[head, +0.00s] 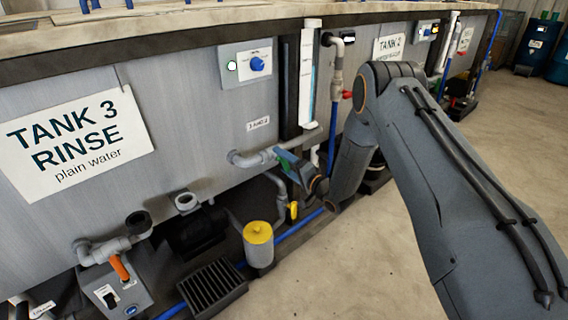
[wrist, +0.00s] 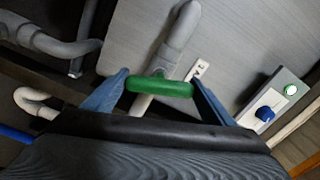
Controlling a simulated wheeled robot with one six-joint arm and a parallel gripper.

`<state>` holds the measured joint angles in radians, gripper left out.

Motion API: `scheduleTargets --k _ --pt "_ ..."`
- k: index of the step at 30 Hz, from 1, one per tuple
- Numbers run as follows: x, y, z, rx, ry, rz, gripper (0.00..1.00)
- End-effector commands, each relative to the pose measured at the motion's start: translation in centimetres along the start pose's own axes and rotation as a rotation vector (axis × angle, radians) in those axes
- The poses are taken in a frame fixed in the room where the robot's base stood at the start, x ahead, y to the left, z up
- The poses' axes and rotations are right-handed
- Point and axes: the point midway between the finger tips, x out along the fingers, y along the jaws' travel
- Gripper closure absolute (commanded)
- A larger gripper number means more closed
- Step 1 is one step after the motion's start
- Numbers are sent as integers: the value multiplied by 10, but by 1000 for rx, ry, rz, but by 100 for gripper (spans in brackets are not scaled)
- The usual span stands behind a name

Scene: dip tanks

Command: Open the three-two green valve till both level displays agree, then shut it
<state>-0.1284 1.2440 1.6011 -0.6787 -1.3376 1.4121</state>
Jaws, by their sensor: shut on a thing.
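The green valve handle (wrist: 160,88) lies between the two blue fingers of my gripper (wrist: 158,93) in the wrist view, and the gripper is shut on it. The handle sits crosswise over a grey pipe (wrist: 180,35). In the head view the green handle (head: 288,157) shows small on the pipe between Tank 3 and Tank 2, partly hidden by my gripper (head: 293,164). A tall white level strip with a bluish part (head: 308,80) stands above it. A similar white strip (head: 447,42) is at Tank 2. Their readings are too small to tell.
The Tank 3 sign (head: 75,140) is on the left tank wall. A red handle (head: 347,94), a yellow handle (head: 293,210), a yellow-topped canister (head: 258,243) and an orange handle (head: 119,267) are nearby. A switch panel (head: 246,64) has a lit lamp. Open floor (head: 350,270) lies at front right.

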Motion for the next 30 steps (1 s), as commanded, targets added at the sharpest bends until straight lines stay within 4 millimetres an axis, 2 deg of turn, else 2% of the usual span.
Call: scheduleTargets --k 12,30 --pt "-1 1 0 276 1 1 44" --pt "-1 1 0 362 1 2 44"
